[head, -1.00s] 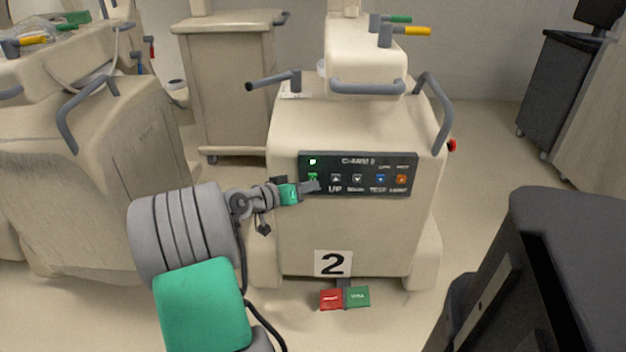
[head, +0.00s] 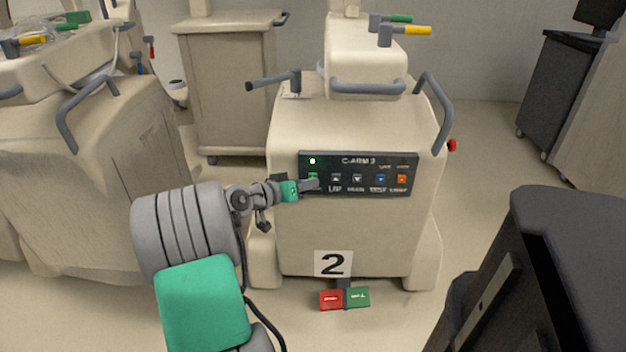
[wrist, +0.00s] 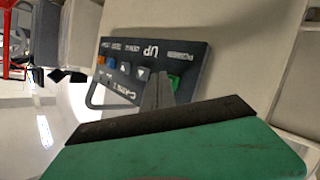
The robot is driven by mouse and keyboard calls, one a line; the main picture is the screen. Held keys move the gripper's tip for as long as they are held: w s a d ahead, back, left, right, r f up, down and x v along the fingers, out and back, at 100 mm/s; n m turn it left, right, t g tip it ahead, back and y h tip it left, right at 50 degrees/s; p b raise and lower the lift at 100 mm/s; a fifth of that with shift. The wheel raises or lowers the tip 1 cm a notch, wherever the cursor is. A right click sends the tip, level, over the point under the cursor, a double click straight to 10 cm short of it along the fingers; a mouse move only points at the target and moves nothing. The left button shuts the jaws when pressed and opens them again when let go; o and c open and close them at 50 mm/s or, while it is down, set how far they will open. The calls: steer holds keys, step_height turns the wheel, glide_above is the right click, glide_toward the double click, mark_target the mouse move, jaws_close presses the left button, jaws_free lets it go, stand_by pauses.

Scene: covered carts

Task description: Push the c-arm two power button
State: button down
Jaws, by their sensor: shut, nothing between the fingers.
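The C-arm cart marked 2 (head: 345,232) stands in the middle of the head view. Its dark control panel (head: 358,188) carries a row of buttons and a lit light (head: 313,161) at the upper left. The green power button (head: 313,176) is at the panel's left end, partly hidden by my fingertips. It also shows in the wrist view (wrist: 174,82), right beside the fingertips. My gripper (head: 314,185) is shut and empty, its tips at the panel by the green button. I cannot tell whether the tips touch it. In the wrist view my gripper (wrist: 158,88) points at the panel.
A red pedal (head: 331,299) and a green pedal (head: 357,297) lie on the floor below the cart. Another covered cart (head: 120,170) stands at the left. Grey handles (head: 436,110) stick out from the cart's top. A dark cart (head: 560,90) stands at the right.

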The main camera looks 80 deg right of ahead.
steer(key=shift+d, duration=0.1)
steer(key=shift+s+a, duration=0.1)
steer(key=shift+a, duration=0.55)
steer(key=s+a, duration=0.1)
steer(key=a, duration=0.5)
steer(key=shift+s, duration=0.2)
